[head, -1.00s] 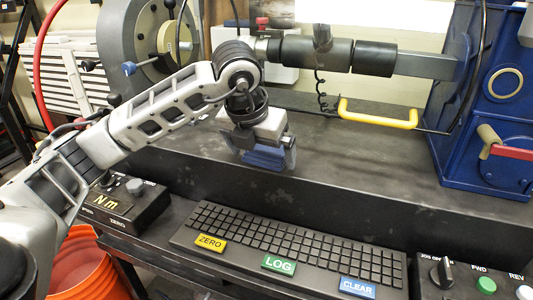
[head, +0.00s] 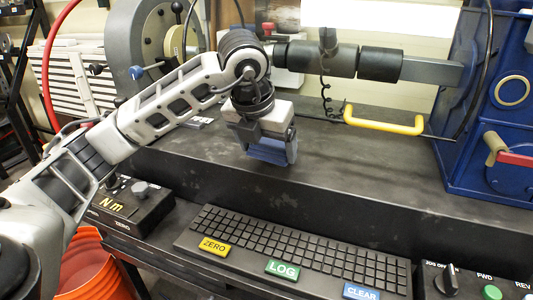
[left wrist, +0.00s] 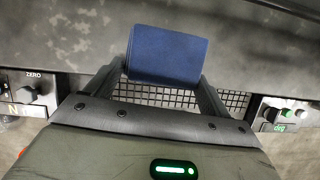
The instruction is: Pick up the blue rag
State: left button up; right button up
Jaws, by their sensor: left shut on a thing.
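The blue rag (head: 268,150) is a folded dark blue block held between the fingers of my left gripper (head: 270,157). In the left wrist view the rag (left wrist: 166,55) spans the space between the two fingertips, with one finger at each side. My left gripper points down over the dark bench top (head: 340,165). The rag looks to be held above the surface, though the gap is hard to judge. My right gripper is not in view.
A keyboard (head: 300,245) with ZERO, LOG and CLEAR keys lies on the lower ledge in front. A yellow handle (head: 384,121) and a horizontal dark shaft (head: 335,58) are behind and right. A blue machine housing (head: 490,110) stands at right. The right bench top is clear.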

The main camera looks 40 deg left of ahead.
pick_arm(q)
jog(key=s+d+r+p, duration=0.3)
jog(key=s+d+r, duration=0.3)
jog(key=s+r, duration=0.4)
jog(key=shift+s+d+r, duration=0.3)
jog(key=shift+s, duration=0.9)
jog(key=shift+o, duration=0.4)
